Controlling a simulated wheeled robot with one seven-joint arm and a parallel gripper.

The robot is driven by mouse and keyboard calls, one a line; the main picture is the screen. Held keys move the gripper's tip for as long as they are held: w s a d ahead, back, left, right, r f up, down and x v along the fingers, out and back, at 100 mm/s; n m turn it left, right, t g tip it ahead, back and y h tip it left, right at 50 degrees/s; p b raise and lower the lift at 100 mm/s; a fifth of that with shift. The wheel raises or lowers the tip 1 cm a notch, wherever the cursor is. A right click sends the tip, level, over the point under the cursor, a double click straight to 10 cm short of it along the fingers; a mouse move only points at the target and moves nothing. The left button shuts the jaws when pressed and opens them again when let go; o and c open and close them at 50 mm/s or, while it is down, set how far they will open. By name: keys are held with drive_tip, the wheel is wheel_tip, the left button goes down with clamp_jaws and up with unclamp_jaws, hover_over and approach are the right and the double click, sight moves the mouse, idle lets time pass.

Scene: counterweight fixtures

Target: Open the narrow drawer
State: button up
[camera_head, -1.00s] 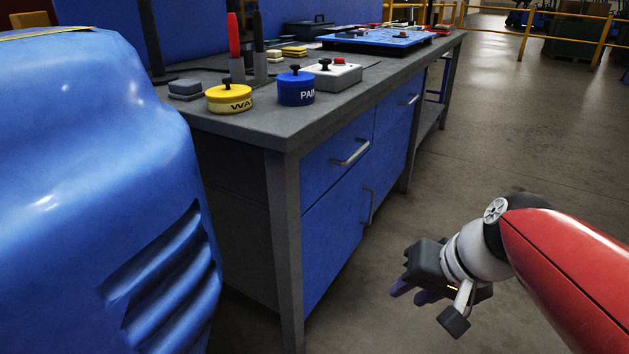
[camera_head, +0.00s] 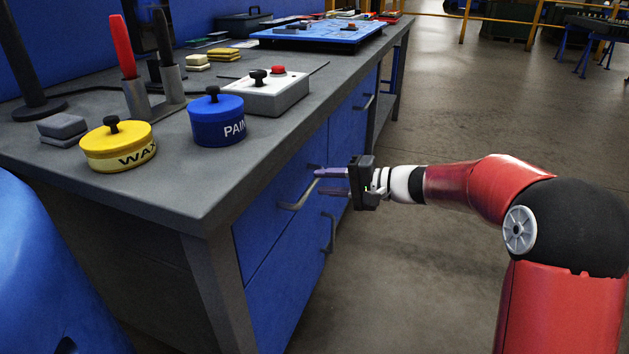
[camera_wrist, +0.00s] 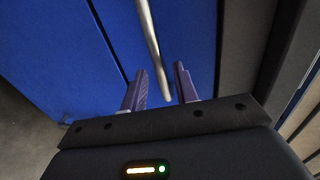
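The blue workbench front has a near upper drawer (camera_head: 268,208) with a silver bar handle (camera_head: 299,194), and a farther upper drawer (camera_head: 345,130) with its own handle (camera_head: 370,101). Both look shut; foreshortening hides which is narrower. My gripper (camera_head: 318,181) is at the far end of the near drawer's handle, its two purple fingers pointing at the bench front. In the wrist view the fingers (camera_wrist: 160,88) are apart, with one end of the handle bar (camera_wrist: 150,40) between them. I see no clear contact with the bar.
A lower door handle (camera_head: 329,232) sits just below my gripper. The grey benchtop (camera_head: 190,180) overhangs the drawers and carries a yellow wax tin (camera_head: 118,152), a blue paint tin (camera_head: 217,126) and a button box (camera_head: 268,97). Open floor (camera_head: 430,120) lies to the right.

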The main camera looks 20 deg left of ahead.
sight(314, 179)
drive_tip(key=shift+x, duration=1.75)
drive_tip(key=shift+c, duration=0.2)
clamp_jaws()
